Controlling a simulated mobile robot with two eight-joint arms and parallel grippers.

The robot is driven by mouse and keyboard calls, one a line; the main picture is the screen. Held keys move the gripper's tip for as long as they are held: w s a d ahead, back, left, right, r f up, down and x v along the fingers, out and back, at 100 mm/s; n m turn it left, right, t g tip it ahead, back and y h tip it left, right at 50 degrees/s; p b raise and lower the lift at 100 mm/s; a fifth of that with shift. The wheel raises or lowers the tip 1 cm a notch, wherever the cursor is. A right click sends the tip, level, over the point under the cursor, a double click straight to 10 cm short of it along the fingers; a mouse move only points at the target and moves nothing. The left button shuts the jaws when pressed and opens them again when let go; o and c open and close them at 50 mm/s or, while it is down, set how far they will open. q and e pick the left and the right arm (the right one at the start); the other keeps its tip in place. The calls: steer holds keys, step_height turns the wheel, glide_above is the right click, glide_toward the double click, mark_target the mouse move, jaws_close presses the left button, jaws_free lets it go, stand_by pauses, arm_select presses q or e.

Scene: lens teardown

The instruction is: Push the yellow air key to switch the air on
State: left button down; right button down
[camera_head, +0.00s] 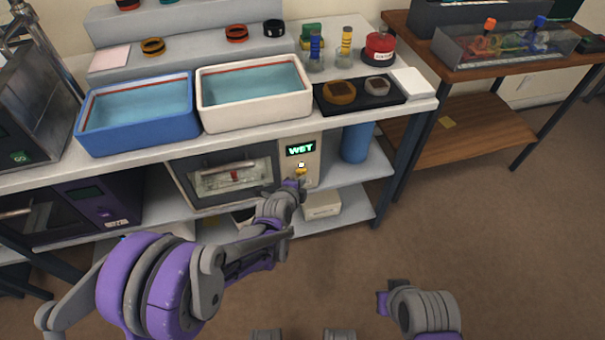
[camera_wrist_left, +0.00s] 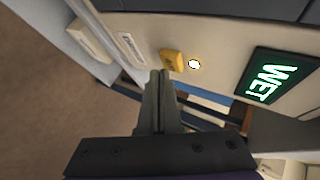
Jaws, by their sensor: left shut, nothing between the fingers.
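The yellow air key (camera_wrist_left: 172,61) sits on the pale front panel of the cabinet under the bench, beside a small lit white light (camera_wrist_left: 194,64). The key (camera_head: 301,171) also shows in the head view, just above the tip of my left gripper (camera_head: 298,185). In the left wrist view my left gripper (camera_wrist_left: 161,75) is shut and empty, with its fingertips close to the key's lower left edge. I cannot tell whether they touch it. A display (camera_head: 300,149) on the same panel reads WET in green. My right gripper's fingers do not show clearly in the head view.
The cabinet has a glazed door (camera_head: 228,178) left of the panel. A blue cylinder (camera_head: 356,142) stands to its right on the shelf. A blue tub (camera_head: 140,112) and a white tub (camera_head: 254,92) stand on the bench above. The floor in front is clear.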

arm_select(q)
steer(key=s+d, duration=0.1)
steer(key=s, duration=0.5)
steer(key=shift+d, duration=0.3)
